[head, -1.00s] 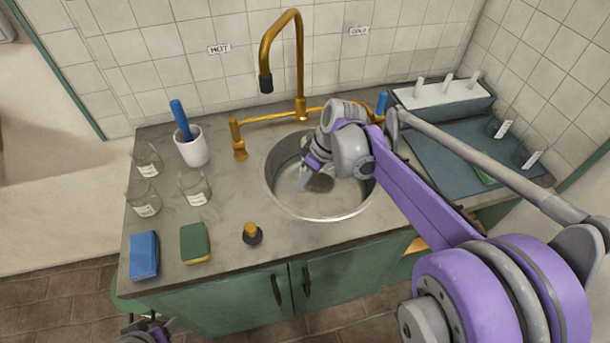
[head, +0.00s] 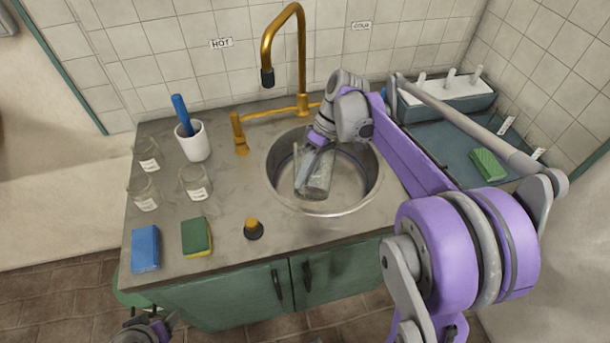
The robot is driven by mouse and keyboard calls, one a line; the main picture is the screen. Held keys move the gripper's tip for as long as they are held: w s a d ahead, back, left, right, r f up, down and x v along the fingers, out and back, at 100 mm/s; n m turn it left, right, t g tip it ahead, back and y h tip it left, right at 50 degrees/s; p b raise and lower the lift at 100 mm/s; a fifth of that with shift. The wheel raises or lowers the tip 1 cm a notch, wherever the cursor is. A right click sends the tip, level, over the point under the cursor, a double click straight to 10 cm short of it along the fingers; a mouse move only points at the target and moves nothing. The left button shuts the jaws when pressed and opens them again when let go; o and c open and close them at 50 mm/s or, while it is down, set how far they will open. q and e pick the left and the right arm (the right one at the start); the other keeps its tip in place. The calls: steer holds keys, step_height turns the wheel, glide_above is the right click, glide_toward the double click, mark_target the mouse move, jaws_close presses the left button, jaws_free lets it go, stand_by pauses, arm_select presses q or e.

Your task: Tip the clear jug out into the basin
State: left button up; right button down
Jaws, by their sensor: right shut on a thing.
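The round metal basin (head: 360,200) is set into the counter below the brass tap. My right gripper (head: 314,165) is over the basin and shut on the clear jug (head: 317,182). The jug is see-through and hangs within the basin's outline, near its left side. It looks tilted, and I cannot tell whether any liquid is in it. My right arm hides the basin's back right rim. My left gripper (head: 147,330) shows only in part at the bottom edge, away from the counter, and its jaws are unclear.
Several labelled glass beakers (head: 195,182) and a white cup (head: 193,142) with a blue-handled tool stand left of the basin. A blue sponge (head: 145,249), a green sponge (head: 196,238) and a dark stopper (head: 254,229) lie in front. The brass tap (head: 300,60) arches behind.

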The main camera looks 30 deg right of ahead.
steer(key=shift+s+d+r+g+y, duration=0.15)
steer(key=shift+d+r+g+y, duration=0.1)
steer(key=shift+r+g, duration=0.15)
steer(key=shift+s+d+r+g+y, duration=0.15)
steer(key=shift+r+g+y, duration=0.15)
steer(key=shift+r, duration=0.1)
steer(key=b, duration=0.3)
steer(key=r+g+y+b, duration=0.1)
steer(key=b, duration=0.2)
steer(key=shift+s+d+r+m, duration=0.25)
steer(key=shift+s+d+m, duration=0.05)
steer(key=shift+s+d, duration=0.1)
